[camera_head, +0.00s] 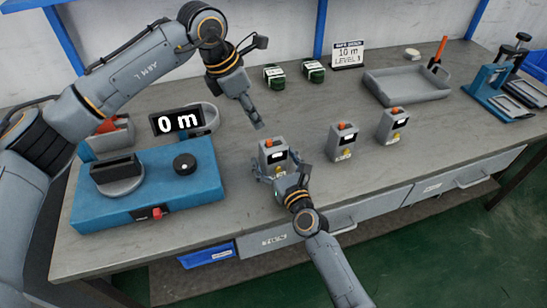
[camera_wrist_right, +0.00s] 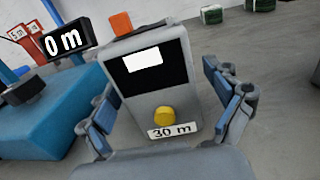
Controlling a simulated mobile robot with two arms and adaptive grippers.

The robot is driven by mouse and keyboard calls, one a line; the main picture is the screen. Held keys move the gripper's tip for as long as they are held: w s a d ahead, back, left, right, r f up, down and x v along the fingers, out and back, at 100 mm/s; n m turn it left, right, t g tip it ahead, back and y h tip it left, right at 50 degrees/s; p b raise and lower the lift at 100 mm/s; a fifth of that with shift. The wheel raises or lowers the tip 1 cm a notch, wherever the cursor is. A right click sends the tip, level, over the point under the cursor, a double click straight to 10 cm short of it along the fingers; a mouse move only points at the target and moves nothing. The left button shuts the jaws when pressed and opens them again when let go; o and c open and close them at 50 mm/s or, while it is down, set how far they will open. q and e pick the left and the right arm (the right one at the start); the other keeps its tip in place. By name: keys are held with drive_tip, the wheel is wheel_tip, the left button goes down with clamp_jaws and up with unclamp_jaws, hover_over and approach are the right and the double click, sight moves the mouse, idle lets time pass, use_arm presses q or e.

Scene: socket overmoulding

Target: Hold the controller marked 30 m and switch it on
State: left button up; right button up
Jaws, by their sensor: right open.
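The grey controller (camera_head: 272,150) stands upright on the bench; its label reads "30 m" in the right wrist view (camera_wrist_right: 150,85). It has a black face with a white panel, a yellow knob (camera_wrist_right: 165,116) and an orange switch (camera_wrist_right: 121,23) on top. My right gripper (camera_head: 272,174) is open, its fingers on either side of the controller's lower body; in the right wrist view gaps show between pads and casing. My left gripper (camera_head: 258,124) hangs above and behind the controller, apart from it, its fingers together in one narrow tip, empty.
Two similar controllers (camera_head: 341,143) (camera_head: 391,126) stand to the right. A blue machine (camera_head: 150,190) with a "0 m" display (camera_head: 178,121) stands left. Behind are green-black boxes (camera_head: 313,70), a "10 m LEVEL 1" sign (camera_head: 348,54) and a grey tray (camera_head: 408,92).

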drive_tip(key=shift+c, duration=0.5)
use_arm(q)
drive_tip(key=shift+c, duration=0.4)
use_arm(e)
drive_tip(key=c, duration=1.2)
use_arm(q)
drive_tip(key=c, duration=0.4)
drive_tip(key=shift+s+d+f+h, duration=0.1)
drive_tip(key=shift+s+f+h, duration=0.1)
drive_tip(key=shift+f+h, duration=0.15)
clamp_jaws()
drive_tip(key=s+a+f+t+h, duration=0.2)
drive_tip(key=a+f+h, duration=0.1)
drive_tip(key=a, duration=0.3)
drive_tip(key=s+a+f+t+h, duration=0.2)
drive_tip(key=a+f+h, duration=0.1)
drive_tip(key=a+h, duration=0.3)
drive_tip(key=shift+s+a+f, duration=0.15)
drive_tip(key=shift+s+a, duration=0.1)
drive_tip(key=shift+a, duration=0.1)
